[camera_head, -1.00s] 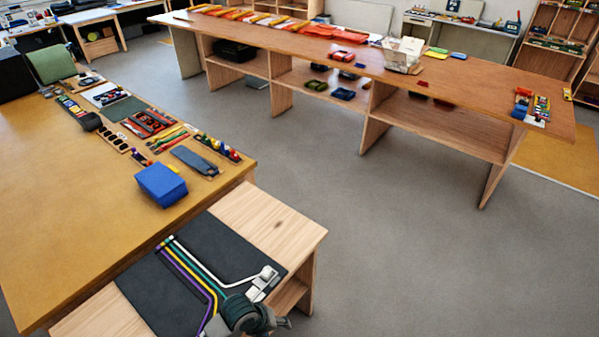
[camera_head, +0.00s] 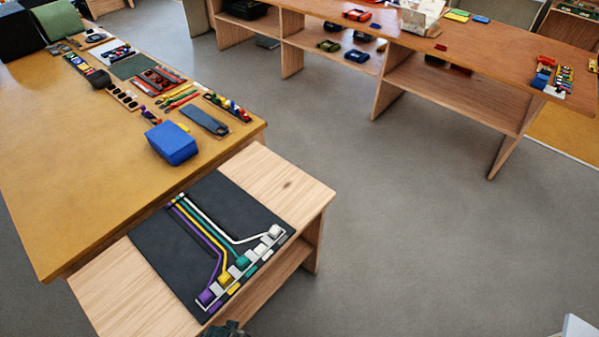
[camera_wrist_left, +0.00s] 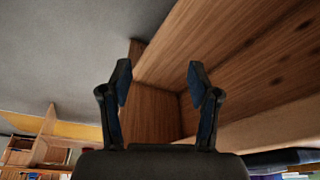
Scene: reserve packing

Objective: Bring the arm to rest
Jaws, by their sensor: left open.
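My left gripper shows in the left wrist view (camera_wrist_left: 158,85) with its two fingers apart and nothing between them. Beyond the fingers are the wooden panels (camera_wrist_left: 155,110) of a piece of furniture. In the head view only a dark bit of an arm of mine shows at the bottom edge, below the black mat (camera_head: 165,240); no fingers show there. A pale part at the bottom right corner is too cropped to tell. My right gripper is in neither view.
The black mat, with coloured strips and a row of coloured blocks, lies on a light wooden bench (camera_head: 300,180). A yellow-brown table (camera_head: 60,190) with a blue box (camera_head: 172,143) adjoins it. A long shelf table (camera_head: 470,65) stands at the back. Grey floor (camera_head: 400,240) is clear.

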